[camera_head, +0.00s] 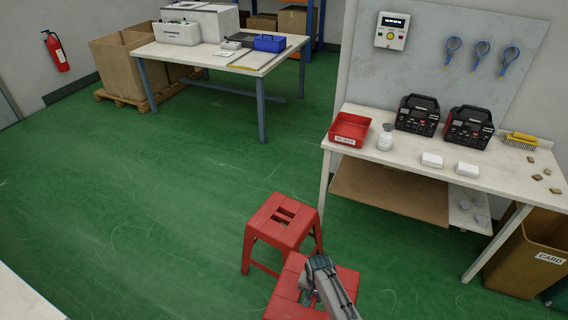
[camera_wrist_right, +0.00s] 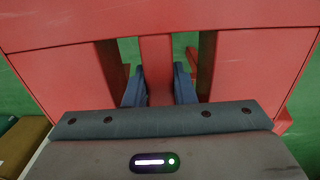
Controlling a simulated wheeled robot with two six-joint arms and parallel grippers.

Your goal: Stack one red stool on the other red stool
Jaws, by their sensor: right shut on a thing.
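One red stool (camera_head: 282,222) stands upright on the green floor, with two slots in its seat. The other red stool (camera_head: 342,279) is nearer to me, just right of and in front of the first, and overlaps it in the head view. My right gripper (camera_head: 307,290) is at this nearer stool's seat from above. In the right wrist view my right gripper (camera_wrist_right: 159,86) has its fingers in the two slots, shut on the bar between them on the red seat (camera_wrist_right: 250,60). The nearer stool's legs are mostly hidden, so I cannot tell its height. My left gripper is not in view.
A workbench (camera_head: 400,165) with a red bin (camera_head: 349,130) and two black machines stands to the right, close to the stools. A cardboard bin (camera_head: 525,262) is at the far right. A table (camera_head: 215,57) stands at the back. Green floor left of the stools is clear.

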